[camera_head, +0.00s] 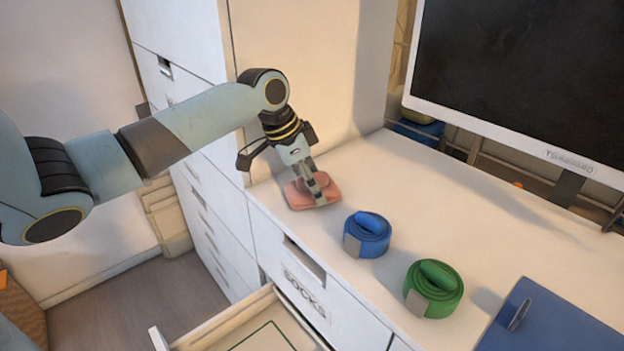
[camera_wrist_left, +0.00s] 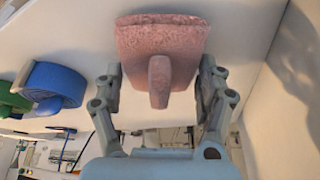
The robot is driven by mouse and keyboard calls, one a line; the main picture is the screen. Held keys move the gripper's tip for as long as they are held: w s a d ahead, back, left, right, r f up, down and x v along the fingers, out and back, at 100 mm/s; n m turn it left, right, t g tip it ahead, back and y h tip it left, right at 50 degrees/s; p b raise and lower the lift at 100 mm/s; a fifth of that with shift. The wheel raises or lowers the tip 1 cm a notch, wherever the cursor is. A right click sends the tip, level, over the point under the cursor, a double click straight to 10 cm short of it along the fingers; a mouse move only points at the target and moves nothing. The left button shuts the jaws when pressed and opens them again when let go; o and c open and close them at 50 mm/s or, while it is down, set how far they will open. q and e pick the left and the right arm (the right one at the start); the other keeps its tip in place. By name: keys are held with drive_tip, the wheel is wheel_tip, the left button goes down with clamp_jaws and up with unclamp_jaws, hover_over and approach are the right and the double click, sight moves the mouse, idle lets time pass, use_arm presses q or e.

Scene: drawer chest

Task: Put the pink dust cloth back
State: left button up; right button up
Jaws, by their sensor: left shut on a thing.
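The pink dust cloth (camera_head: 300,193) is a folded pad on the white chest top, near its left end, below my left gripper (camera_head: 316,186). In the left wrist view the cloth (camera_wrist_left: 140,40) shows a raised pink tab between the two fingers of my left gripper (camera_wrist_left: 160,85). The gripper is shut on the cloth; the exact contact is partly hidden. An open drawer (camera_head: 245,325) stands out below the chest top, in front of a front labelled SOCKS (camera_head: 305,295). My right gripper is not in view.
A rolled blue belt (camera_head: 368,235) and a rolled green belt (camera_head: 434,288) lie right of the cloth. A blue folder-like item (camera_head: 550,325) lies farther right. A monitor (camera_head: 530,80) stands behind. A tall cabinet (camera_head: 300,60) rises at the left. The back middle of the top is clear.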

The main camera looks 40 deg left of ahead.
use_arm(q)
drive_tip(key=shift+f, duration=0.1)
drive_tip(key=o, duration=1.1)
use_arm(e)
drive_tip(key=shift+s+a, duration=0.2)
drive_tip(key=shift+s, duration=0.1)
use_arm(q)
drive_tip(key=shift+s+a+r, duration=0.1)
drive_tip(key=shift+r, duration=0.3)
drive_tip(key=b+v, duration=0.1)
drive_tip(key=v, duration=1)
drive_tip(key=shift+s+r, duration=0.15)
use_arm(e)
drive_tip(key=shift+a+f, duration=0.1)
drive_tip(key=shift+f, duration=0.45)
